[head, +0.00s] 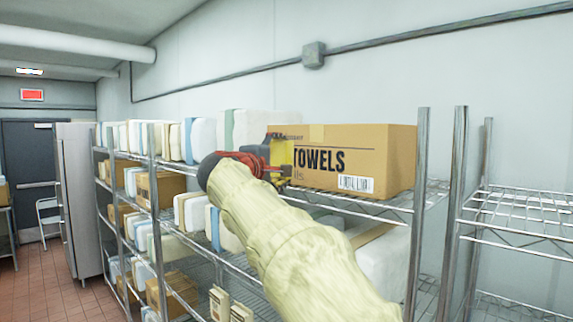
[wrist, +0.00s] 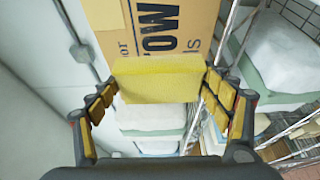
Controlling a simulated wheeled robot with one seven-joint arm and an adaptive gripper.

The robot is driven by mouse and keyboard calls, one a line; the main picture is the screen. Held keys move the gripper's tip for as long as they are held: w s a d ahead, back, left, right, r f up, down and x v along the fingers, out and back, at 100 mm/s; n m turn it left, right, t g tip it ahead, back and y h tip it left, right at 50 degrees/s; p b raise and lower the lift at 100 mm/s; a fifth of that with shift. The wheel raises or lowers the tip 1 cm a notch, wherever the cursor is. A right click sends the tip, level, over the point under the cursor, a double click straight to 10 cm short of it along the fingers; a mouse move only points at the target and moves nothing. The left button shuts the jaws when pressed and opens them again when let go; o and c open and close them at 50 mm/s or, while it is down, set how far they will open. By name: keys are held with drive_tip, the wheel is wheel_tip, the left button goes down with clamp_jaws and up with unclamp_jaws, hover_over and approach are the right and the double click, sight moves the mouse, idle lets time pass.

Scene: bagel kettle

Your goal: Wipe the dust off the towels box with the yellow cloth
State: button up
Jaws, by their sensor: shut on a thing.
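The towels box (head: 372,165) is a brown cardboard carton with black lettering and a barcode label. It sits on the top shelf of the wire rack in the head view. Its lettered face also shows at the top of the wrist view (wrist: 190,18). My gripper (head: 277,150) is at the left end of the box, covering part of its front. In the wrist view my gripper (wrist: 160,76) is shut on the yellow cloth (wrist: 158,84), a flat block-like pad spanning between the fingertips. The cloth overlaps the box there; I cannot tell if they touch. I cannot make out dust clearly.
White wrapped bundles (head: 205,138) line the top shelf left of the box. Lower shelves hold more bundles and cartons (head: 160,188). A rack post (head: 419,170) stands just right of the box. An emptier wire rack (head: 520,205) is at the far right. The wall is behind.

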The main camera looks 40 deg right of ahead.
drive_tip(key=shift+a, duration=0.35)
drive_tip(key=shift+a, duration=0.1)
drive_tip(key=shift+s+a+b, duration=0.15)
drive_tip(key=shift+a+b, duration=0.5)
drive_tip(key=shift+a, duration=0.8)
drive_tip(key=shift+d, duration=0.15)
drive_tip(key=shift+w+d+r+p, duration=0.1)
drive_tip(key=shift+d+r+p, duration=0.2)
drive_tip(key=shift+d, duration=0.65)
drive_tip(key=shift+w+d+r+p, duration=0.1)
drive_tip(key=shift+d+r+p, duration=0.15)
drive_tip(key=shift+d, duration=0.75)
drive_tip(key=shift+d+r+p, duration=0.25)
drive_tip(key=shift+d+p, duration=0.05)
drive_tip(key=shift+d, duration=0.65)
drive_tip(key=shift+w+d, duration=0.1)
drive_tip(key=shift+d, duration=0.45)
drive_tip(key=shift+d, duration=0.9)
